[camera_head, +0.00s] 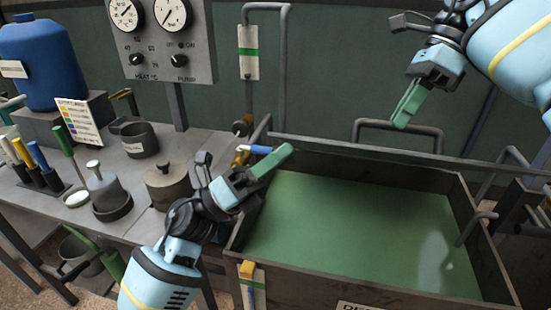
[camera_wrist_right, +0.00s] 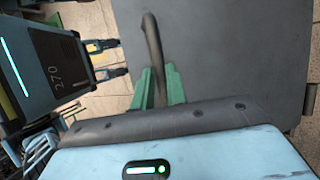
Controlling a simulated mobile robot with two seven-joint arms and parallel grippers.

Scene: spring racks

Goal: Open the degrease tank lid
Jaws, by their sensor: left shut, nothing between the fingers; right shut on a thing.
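The degrease tank (camera_head: 375,298) is a dark grey box at the right in the head view. Green liquid (camera_head: 350,230) shows inside it, uncovered. A grey bar handle (camera_head: 372,123) rises behind the tank's back edge. In the right wrist view the handle (camera_wrist_right: 152,45) stands out from a flat grey panel (camera_wrist_right: 225,60), which looks like the lid. My right gripper (camera_head: 402,120) is shut on the handle; its green fingers (camera_wrist_right: 160,85) sit either side of the bar. My left gripper (camera_head: 287,152) is shut and empty over the tank's left back corner.
A blue-and-white lever (camera_head: 260,149) lies close to the left fingers. A bench at the left holds a lidded pot (camera_head: 168,187), a dark mug (camera_head: 139,139), and a blue drum (camera_head: 42,62). A gauge panel (camera_head: 155,45) stands behind. Pipes stand right of the tank.

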